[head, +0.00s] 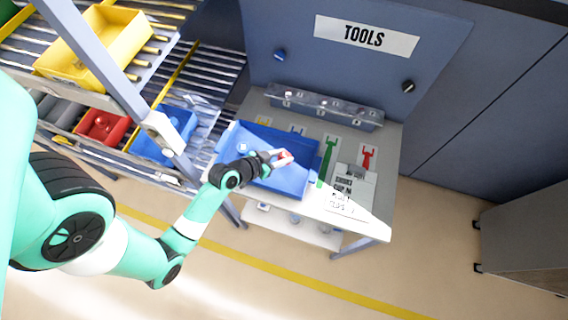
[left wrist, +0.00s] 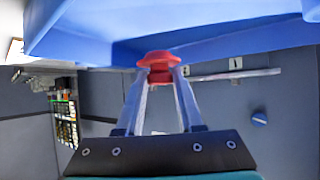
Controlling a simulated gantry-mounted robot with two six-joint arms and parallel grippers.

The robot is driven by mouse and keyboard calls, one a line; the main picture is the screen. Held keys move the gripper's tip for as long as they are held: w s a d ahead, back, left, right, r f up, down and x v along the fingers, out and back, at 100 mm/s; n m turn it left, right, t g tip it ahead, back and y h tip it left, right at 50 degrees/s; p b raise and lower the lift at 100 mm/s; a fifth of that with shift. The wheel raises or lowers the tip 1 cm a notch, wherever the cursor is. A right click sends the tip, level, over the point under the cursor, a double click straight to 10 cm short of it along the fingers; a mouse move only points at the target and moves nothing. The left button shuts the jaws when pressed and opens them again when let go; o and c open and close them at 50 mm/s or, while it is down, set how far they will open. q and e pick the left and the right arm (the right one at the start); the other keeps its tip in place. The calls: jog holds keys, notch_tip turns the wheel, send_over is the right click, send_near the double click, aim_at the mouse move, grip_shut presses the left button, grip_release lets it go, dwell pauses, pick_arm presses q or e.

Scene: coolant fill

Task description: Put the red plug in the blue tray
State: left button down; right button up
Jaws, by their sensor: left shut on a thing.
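My left gripper (head: 283,158) reaches in from the left and is shut on the red plug (head: 285,156), which sits between its fingertips. In the head view the plug and fingertips overlap the blue tray (head: 298,179) on the bench. In the left wrist view the plug (left wrist: 158,60) is at the ends of the two fingers, and the underside or wall of the blue tray (left wrist: 215,38) fills the top, close to the plug. I cannot tell whether plug and tray touch. My right gripper is not in view.
A small round pale-blue thing (head: 243,147) shows at the tray's left part. Green (head: 328,158) and red (head: 368,157) tool shapes lie to the right, near a printed card (head: 350,188). A clear-topped rack (head: 325,106) stands behind. Shelves with yellow (head: 100,45), red and blue bins are left.

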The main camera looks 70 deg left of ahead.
pick_arm(q)
jog(key=shift+w+f, duration=0.2)
jog(key=shift+f, duration=0.1)
notch_tip(320, 180, down, 3)
jog(key=shift+w+f+b, duration=0.15)
jog(key=shift+f+b, duration=0.05)
jog(key=shift+b, duration=0.45)
jog(key=c, duration=0.5)
grip_release()
jog(key=shift+c, duration=0.2)
